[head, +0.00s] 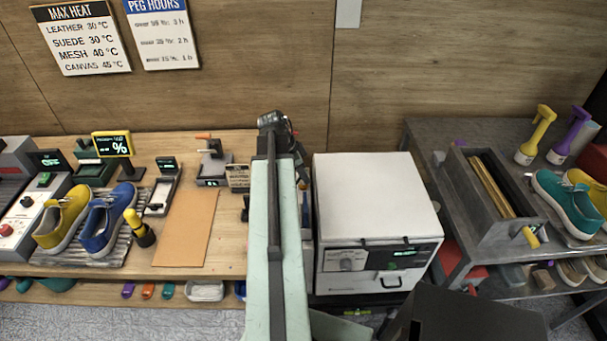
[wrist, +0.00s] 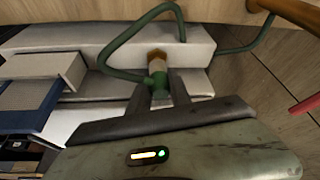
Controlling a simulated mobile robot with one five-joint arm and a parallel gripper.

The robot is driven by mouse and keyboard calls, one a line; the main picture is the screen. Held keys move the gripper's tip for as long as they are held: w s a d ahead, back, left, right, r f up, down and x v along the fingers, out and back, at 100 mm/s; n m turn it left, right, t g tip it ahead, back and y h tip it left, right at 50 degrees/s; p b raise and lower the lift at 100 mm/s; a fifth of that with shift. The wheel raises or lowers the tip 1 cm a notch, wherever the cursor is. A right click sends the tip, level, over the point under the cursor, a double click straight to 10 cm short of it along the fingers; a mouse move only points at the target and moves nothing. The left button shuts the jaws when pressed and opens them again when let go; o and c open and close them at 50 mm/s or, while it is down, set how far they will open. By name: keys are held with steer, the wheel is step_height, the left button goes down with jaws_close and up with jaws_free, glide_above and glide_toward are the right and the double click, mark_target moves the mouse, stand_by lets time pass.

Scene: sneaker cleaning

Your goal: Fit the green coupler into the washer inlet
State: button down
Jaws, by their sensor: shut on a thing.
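In the wrist view, my gripper (wrist: 158,87) is shut on the green coupler (wrist: 158,78), with one dark finger on each side. A green hose (wrist: 112,47) loops near the coupler. A brass-brown fitting (wrist: 157,59), which looks like the washer inlet, lies in line just beyond the coupler. They appear to meet, but I cannot tell whether the coupler is seated. Pale box-like surfaces (wrist: 100,38) lie around and behind them. In the head view, my arm reaches to the back of the bench; its end (head: 277,122) is near the wall, and the coupler is not discernible there.
A white box-shaped machine (head: 375,190) with a front display stands right of my arm. Yellow and blue sneakers (head: 103,222) sit on a rack at left. A brown board (head: 187,228) lies nearer my arm. A grey shelf (head: 470,130) with bottles and shoes stands at right.

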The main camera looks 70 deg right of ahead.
steer(key=shift+f+b, duration=0.65)
steer(key=shift+f, duration=0.1)
steer(key=c, duration=1.1)
jaws_free()
steer(key=shift+r, duration=0.15)
steer(key=p+v, duration=0.7)
steer(key=shift+r, duration=0.25)
steer(key=shift+w+a, duration=0.15)
